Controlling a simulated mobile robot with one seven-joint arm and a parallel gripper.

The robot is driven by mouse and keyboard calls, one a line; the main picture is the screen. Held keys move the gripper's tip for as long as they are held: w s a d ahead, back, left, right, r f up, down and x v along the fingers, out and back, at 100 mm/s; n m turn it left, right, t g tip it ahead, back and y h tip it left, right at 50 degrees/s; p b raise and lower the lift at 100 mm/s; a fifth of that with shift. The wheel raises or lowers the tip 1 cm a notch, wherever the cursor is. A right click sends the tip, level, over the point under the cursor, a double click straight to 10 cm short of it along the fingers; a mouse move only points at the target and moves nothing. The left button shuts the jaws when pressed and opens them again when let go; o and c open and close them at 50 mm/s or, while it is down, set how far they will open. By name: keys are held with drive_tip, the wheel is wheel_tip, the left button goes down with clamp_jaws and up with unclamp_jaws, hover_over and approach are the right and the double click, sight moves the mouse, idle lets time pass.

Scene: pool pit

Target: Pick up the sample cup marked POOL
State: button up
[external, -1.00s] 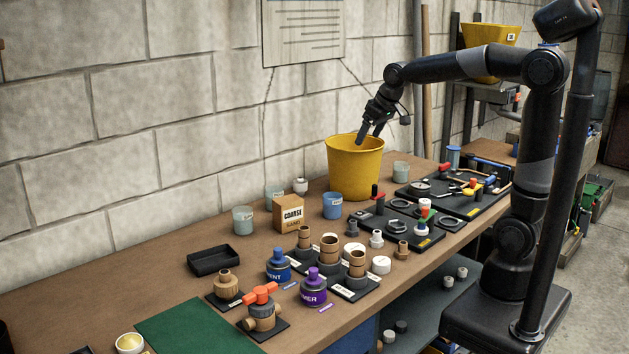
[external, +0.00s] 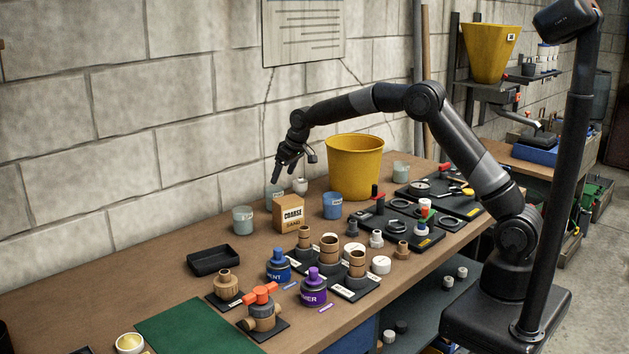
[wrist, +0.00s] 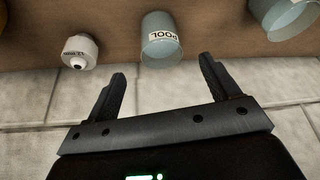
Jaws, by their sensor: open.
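The sample cup marked POOL (wrist: 158,47) is a pale translucent blue-green cup at the top middle of the wrist view, its label reading sideways-upside down. In the external view the same cup (external: 272,197) stands by the wall behind the COARSE SAND box, partly hidden by the box and my fingers. My gripper (wrist: 163,72) is open and empty, its two fingers pointing toward the cup from the wall side. In the external view my gripper (external: 276,178) hangs just above and at the cup; whether it touches cannot be told.
A similar cup (wrist: 285,16) and a small white bottle (wrist: 80,51) flank it. The COARSE SAND box (external: 289,215), a blue cup (external: 332,206) and a yellow bucket (external: 355,170) stand close. The block wall (external: 150,130) is right behind.

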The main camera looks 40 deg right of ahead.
sight(274, 196)
drive_tip(key=x, duration=1.1)
drive_tip(key=shift+w, duration=0.15)
drive_tip(key=c, duration=1.2)
drive_tip(key=shift+o, duration=0.2)
drive_tip(key=shift+r, duration=0.15)
